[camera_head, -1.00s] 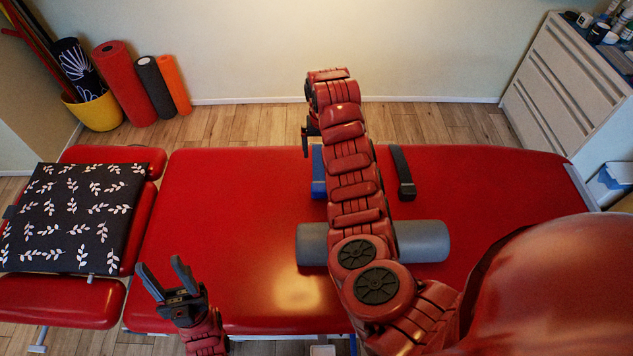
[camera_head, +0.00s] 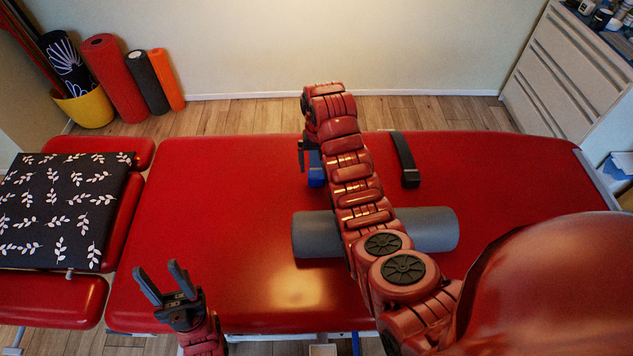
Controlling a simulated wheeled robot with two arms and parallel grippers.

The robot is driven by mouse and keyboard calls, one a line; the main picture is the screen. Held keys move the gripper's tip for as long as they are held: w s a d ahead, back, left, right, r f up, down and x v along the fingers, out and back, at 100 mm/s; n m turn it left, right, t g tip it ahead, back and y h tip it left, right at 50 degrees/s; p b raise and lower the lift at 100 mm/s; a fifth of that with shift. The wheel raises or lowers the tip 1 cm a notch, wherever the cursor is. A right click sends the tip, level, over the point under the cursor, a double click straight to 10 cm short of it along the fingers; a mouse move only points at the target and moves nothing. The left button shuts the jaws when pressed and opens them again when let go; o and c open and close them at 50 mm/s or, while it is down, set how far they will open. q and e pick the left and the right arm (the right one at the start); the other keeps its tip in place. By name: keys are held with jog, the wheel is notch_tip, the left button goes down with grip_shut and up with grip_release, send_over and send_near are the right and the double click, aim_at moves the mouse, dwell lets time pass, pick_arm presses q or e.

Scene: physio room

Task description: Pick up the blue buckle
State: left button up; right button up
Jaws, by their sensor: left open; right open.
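A blue thing (camera_head: 316,170), which I take to be the blue buckle, lies on the red treatment table (camera_head: 220,220) near its far side. My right arm crosses in front of it, so only a small part shows and its shape is unclear. My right gripper (camera_head: 302,155) is by its left edge, fingers mostly hidden behind the arm; it is open, and I cannot tell whether it touches the blue thing. My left gripper (camera_head: 161,283) is open and empty, above the near left part of the table, well apart from the blue thing.
A grey foam roller (camera_head: 318,236) lies across the table under my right arm. A black strap (camera_head: 404,160) lies right of the arm. A black leaf-patterned cloth (camera_head: 65,205) covers the headrest. A white cabinet (camera_head: 560,75) stands at right. The table's left half is clear.

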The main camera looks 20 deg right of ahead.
aim_at(316, 173)
jog(key=shift+f+b, duration=0.35)
jog(key=shift+f, duration=0.2)
jog(key=shift+w+a+f, duration=0.1)
jog(key=shift+a+f, duration=0.1)
notch_tip(316, 173, down, 3)
jog(key=shift+w+f+p, duration=0.1)
jog(key=shift+f+p, duration=0.1)
jog(key=shift+p, duration=0.45)
jog(key=c, duration=1.5)
jog(key=shift+r, duration=0.15)
